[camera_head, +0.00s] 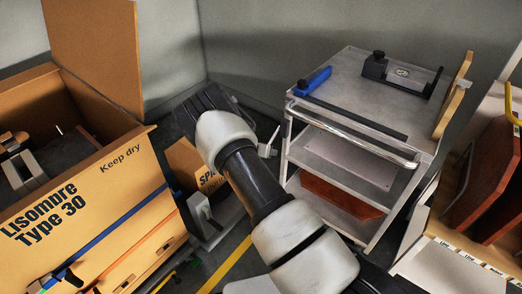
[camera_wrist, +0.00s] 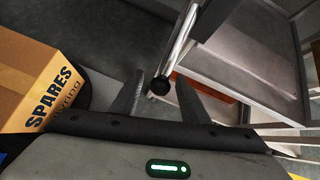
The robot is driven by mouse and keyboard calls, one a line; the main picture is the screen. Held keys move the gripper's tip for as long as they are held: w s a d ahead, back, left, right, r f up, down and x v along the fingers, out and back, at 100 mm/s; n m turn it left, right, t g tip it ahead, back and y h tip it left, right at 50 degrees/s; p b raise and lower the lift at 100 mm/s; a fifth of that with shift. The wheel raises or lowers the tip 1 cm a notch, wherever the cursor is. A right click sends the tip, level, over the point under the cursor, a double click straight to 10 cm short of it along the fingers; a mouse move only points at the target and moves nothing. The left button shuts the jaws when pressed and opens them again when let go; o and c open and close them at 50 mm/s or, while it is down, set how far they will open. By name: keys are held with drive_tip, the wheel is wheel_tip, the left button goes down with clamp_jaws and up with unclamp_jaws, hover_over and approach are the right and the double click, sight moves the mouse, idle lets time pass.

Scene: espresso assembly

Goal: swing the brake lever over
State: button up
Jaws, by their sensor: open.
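No contact shows. In the head view, my arm reaches down beside the cart (camera_head: 375,138), and the fingertips and most of the lever are hidden.
A cardboard box marked SPARES (camera_wrist: 30,80) stands close to the left of my gripper. The cart's shelves and posts are close on the right, with a red-brown board (camera_head: 340,196) on the lower shelf. A large open carton (camera_head: 105,205) fills the left of the head view.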

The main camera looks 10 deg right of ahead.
drive_tip(key=p+v, duration=0.4)
drive_tip(key=v, duration=1.3)
drive_tip(key=shift+s+a+r, duration=0.1)
drive_tip(key=shift+c, duration=0.3)
